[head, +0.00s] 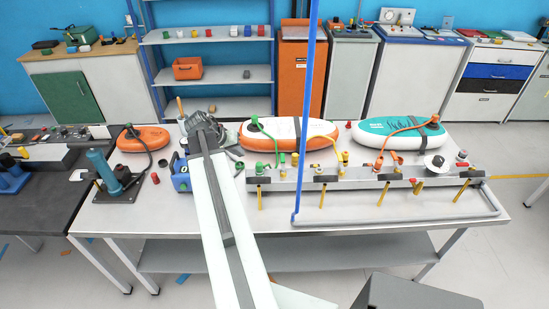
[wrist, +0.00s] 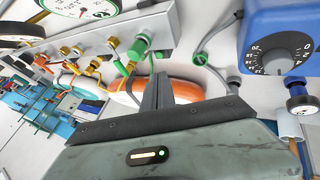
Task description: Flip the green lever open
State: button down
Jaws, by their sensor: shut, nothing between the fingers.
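Green parts sit at the left end of the grey manifold on the table: a green fitting (head: 259,167) in the head view, which I take to be the green fitting (wrist: 138,46) in the wrist view. A small green handle-like piece (wrist: 113,43) shows beside it; I cannot tell for certain which part is the lever or how it is turned. My gripper (wrist: 157,78) is shut and empty, its dark fingers pointing toward the manifold, apart from the green parts in the picture. In the head view my arm's end hides part of the table left of the manifold.
A blue box with a dial (wrist: 278,42) is close at right in the wrist view. Orange-white (head: 300,134), teal (head: 398,133) and orange (head: 140,140) inflatable boards lie on the table. A blue upright pole (head: 308,100) stands before the manifold. Hoses and yellow handles crowd the manifold.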

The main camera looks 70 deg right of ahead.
aim_at(283, 162)
jog(key=shift+m+g, duration=0.3)
jog(key=shift+m, duration=0.2)
jog(key=s+d, duration=0.2)
jog(key=s, duration=0.1)
jog(key=s+d, duration=0.1)
jog(key=shift+s+d+r, duration=0.1)
jog(key=shift+s+r, duration=0.05)
jog(key=shift+r, duration=0.2)
jog(key=b+x, duration=0.8)
jog(key=x, duration=0.2)
jog(key=shift+f, duration=0.25)
jog(key=shift+s+d+r, duration=0.1)
jog(key=shift+s+d, duration=0.15)
jog(key=shift+s, duration=0.35)
jog(key=shift+s+d+r, duration=0.1)
jog(key=shift+s+d, duration=0.15)
jog(key=shift+s, duration=0.35)
jog(key=shift+s+d+r, duration=0.1)
jog(key=shift+s+d, duration=0.15)
jog(key=shift+s, duration=0.4)
